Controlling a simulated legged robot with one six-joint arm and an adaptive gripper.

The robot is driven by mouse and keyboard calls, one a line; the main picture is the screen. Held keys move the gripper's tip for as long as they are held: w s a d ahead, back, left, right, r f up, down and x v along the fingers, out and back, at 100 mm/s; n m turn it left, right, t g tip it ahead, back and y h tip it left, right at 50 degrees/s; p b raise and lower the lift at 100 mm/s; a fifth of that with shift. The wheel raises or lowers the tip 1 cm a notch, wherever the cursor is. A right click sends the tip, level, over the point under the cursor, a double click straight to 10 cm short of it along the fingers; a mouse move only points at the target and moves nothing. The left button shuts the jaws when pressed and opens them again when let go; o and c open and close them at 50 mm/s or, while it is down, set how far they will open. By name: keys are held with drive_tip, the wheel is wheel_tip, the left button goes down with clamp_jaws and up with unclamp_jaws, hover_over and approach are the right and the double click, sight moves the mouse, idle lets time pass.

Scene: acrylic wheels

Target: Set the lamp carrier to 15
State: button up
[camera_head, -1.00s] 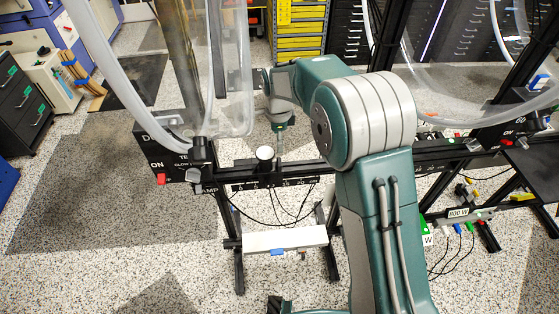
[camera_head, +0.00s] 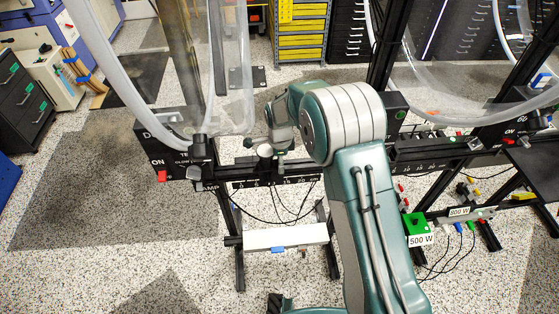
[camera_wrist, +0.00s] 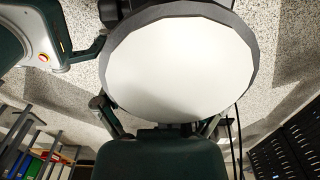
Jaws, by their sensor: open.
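The lamp carrier (camera_head: 265,152) is a short dark cylinder with a pale round top, on the black rail in front of the left wheel. A white-printed scale (camera_head: 275,183) runs below it, with 15 and 20 to its right. The carrier sits left of the 15 mark; its exact reading is too small to tell. In the wrist view the carrier's white disc (camera_wrist: 180,65) fills the middle. My gripper (camera_head: 270,154) is at the carrier, open, with its fingers (camera_wrist: 162,115) spread to either side of the disc. Whether they touch it cannot be told.
A black panel with a red ON switch (camera_head: 161,176) stands left of the rail. A green 500 W box (camera_head: 415,224) and another rail stand at right. Cables (camera_head: 285,212) hang below the rail.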

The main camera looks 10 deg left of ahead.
sight(295, 166)
clamp_jaws()
drive_tip(key=shift+w+d, duration=0.2)
drive_tip(key=shift+d, duration=0.65)
drive_tip(key=shift+w+d, duration=0.2)
drive_tip(key=shift+d, duration=0.65)
drive_tip(key=shift+w+d, duration=0.2)
drive_tip(key=shift+d, duration=0.65)
unclamp_jaws()
drive_tip(key=shift+a, duration=0.1)
drive_tip(key=shift+r, duration=0.15)
wheel_tip(295, 166, up, 12)
drive_tip(key=shift+f, duration=0.2)
drive_tip(key=shift+a, duration=0.1)
